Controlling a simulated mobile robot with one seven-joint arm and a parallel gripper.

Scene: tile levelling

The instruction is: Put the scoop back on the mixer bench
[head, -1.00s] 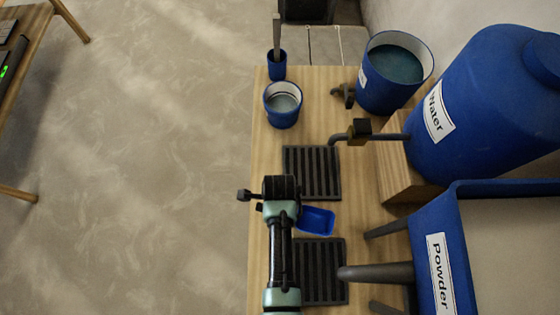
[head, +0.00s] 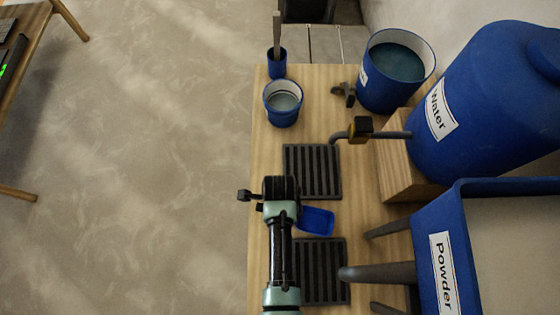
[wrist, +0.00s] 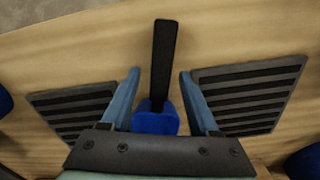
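The scoop has a blue bowl (head: 317,221) that lies on the wooden mixer bench (head: 372,215), between two dark slotted grates. In the head view its handle is hidden under my arm. In the wrist view the scoop's dark handle (wrist: 162,50) points up the picture, with the bowl at its lower end, partly covered by my palm. My gripper (wrist: 159,74) is over the scoop, one finger on each side, with a visible gap between each finger and the handle. It is open and holds nothing. My fingers do not show in the head view.
A grate (head: 312,172) lies above the scoop and another (head: 320,272) below it. The water tank (head: 470,100) and powder hopper (head: 440,275) stand at the right, their spouts reaching over the bench. A small blue-and-white cup (head: 283,118) and larger bucket (head: 365,90) stand farther back.

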